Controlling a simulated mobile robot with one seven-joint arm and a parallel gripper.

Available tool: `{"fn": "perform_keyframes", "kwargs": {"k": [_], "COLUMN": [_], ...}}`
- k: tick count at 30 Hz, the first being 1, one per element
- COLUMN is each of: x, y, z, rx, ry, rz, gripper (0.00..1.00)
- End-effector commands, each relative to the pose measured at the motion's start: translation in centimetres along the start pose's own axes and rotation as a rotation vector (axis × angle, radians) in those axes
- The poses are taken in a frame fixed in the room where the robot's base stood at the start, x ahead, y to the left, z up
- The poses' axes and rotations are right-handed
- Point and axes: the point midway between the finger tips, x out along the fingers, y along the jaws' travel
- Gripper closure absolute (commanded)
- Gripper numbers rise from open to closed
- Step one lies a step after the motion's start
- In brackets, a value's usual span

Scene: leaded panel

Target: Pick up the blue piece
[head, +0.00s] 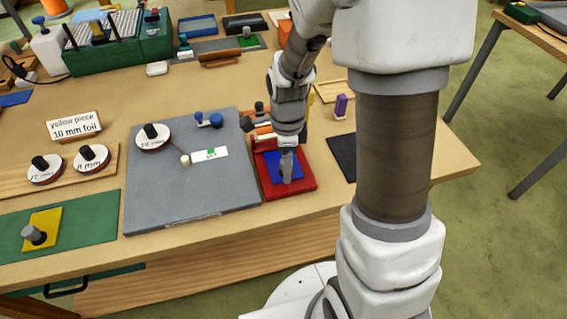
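The blue piece (272,168) is a flat square lying in a red tray (303,184) at the right of the grey board. My gripper (287,168) points down right over the blue piece and covers its middle. The fingertips look to be at or just above the piece. Whether they are parted or closed on anything cannot be told from this view. Any knob on the blue piece is hidden by my gripper.
The grey board (190,190) holds a round weight (150,138), a small blue tool (210,119) and a white label. A dark mat (343,155) lies right of the tray. A yellow piece (43,222) with a grey knob sits on a green mat (85,220) at left.

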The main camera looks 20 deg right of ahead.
Motion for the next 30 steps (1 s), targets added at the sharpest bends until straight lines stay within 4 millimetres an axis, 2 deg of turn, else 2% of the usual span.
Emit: {"fn": "perform_keyframes", "kwargs": {"k": [1, 2, 13, 23, 30], "x": [0.0, 0.0, 0.0, -0.2, -1.9], "y": [0.0, 0.0, 0.0, 0.0, -0.1], "z": [0.0, 0.0, 0.0, 0.0, 0.0], "rx": [0.000, 0.000, 0.000, 0.000, 0.000], "ry": [0.000, 0.000, 0.000, 0.000, -0.001], "rz": [0.000, 0.000, 0.000, -0.001, -0.004], "gripper": [0.26, 0.32, 0.98, 1.00, 1.00]}}
